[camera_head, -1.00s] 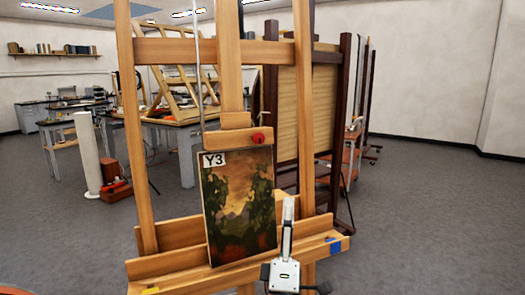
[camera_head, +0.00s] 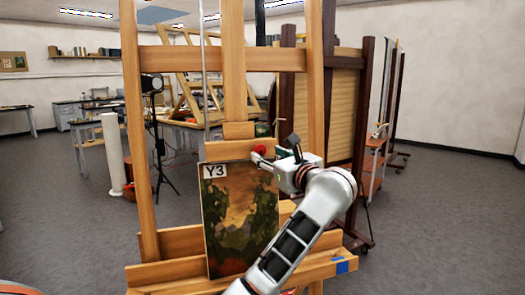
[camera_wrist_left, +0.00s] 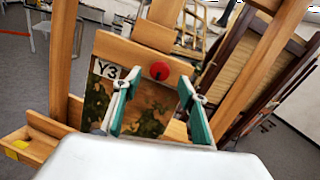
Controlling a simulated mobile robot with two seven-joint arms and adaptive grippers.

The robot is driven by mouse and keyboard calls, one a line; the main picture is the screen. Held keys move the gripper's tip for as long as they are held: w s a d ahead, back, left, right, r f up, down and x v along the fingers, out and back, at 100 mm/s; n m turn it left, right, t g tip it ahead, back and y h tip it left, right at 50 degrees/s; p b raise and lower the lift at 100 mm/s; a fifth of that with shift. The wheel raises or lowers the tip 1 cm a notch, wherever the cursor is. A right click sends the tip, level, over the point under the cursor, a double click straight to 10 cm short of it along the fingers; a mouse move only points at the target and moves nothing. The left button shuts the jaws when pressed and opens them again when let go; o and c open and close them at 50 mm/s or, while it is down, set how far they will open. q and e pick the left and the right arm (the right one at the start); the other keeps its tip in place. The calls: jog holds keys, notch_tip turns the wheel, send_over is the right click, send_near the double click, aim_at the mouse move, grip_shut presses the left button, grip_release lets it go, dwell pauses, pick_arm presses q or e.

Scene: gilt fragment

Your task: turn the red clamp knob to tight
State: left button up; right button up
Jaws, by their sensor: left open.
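The red clamp knob (camera_head: 259,149) is on the wooden clamp bar (camera_head: 245,154) at the top edge of a dark landscape painting (camera_head: 240,222) labelled Y3, on a wooden easel. My left gripper (camera_head: 268,158) is just right of the knob in the head view, fingers toward it. In the left wrist view the red knob (camera_wrist_left: 159,70) shows between and beyond the tips of the open left gripper (camera_wrist_left: 160,80), with a visible gap on each side. The knob's turn position is not readable. My right gripper is not in view.
The easel's uprights (camera_head: 316,100) stand on both sides of the painting, and its lower ledge (camera_head: 165,272) runs beneath. A dark-framed panel rack (camera_head: 343,110) stands behind on the right. A black lamp stand (camera_head: 160,130) and tables are behind on the left. Open floor lies at both sides.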

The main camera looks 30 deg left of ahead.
aim_at(261, 150)
pick_arm(q)
jog(key=shift+x, duration=2.4)
jog(key=c, duration=1.1)
